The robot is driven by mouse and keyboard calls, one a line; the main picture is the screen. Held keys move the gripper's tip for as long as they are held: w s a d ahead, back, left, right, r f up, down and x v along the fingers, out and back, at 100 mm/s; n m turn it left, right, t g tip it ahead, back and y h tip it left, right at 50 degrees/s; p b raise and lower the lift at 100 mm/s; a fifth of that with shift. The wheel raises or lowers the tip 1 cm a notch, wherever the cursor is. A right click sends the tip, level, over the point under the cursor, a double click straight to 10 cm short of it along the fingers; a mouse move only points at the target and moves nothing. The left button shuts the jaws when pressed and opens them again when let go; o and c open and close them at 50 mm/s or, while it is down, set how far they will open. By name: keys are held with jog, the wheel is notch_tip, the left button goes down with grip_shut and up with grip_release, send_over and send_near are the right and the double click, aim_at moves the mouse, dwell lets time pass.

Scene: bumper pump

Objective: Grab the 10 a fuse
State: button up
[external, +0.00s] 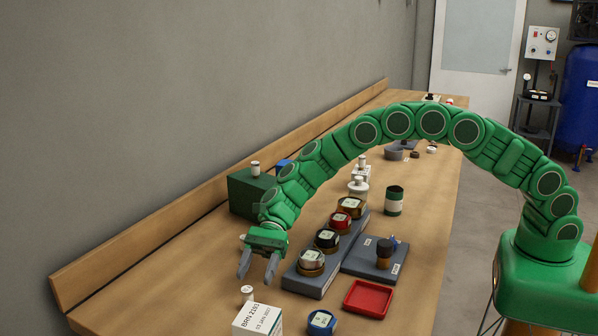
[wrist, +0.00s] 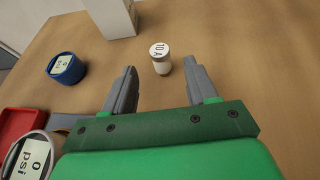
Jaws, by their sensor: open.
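The 10 A fuse (wrist: 160,63) is a small white cylinder with a pale top marked "10 A". It stands upright on the wooden bench, between and slightly beyond my fingertips in the wrist view. In the external view the fuse (external: 247,295) stands just behind the white labelled box, below my gripper. My gripper (external: 257,280) is open and empty, pointing down over the bench; its two grey fingers are apart in the wrist view (wrist: 160,72). No contact with the fuse shows.
The white labelled box (external: 257,321) is close to the fuse, also in the wrist view (wrist: 112,17). A blue-rimmed gauge (external: 321,323), a red tray (external: 368,298) and a grey rack (external: 310,284) of gauges stand to the right. A green box (external: 245,193) stands by the wall.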

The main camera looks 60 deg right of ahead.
aim_at(245, 301)
jog(key=shift+a+f, duration=0.35)
jog(key=shift+x, duration=3.6)
jog(key=c, duration=1)
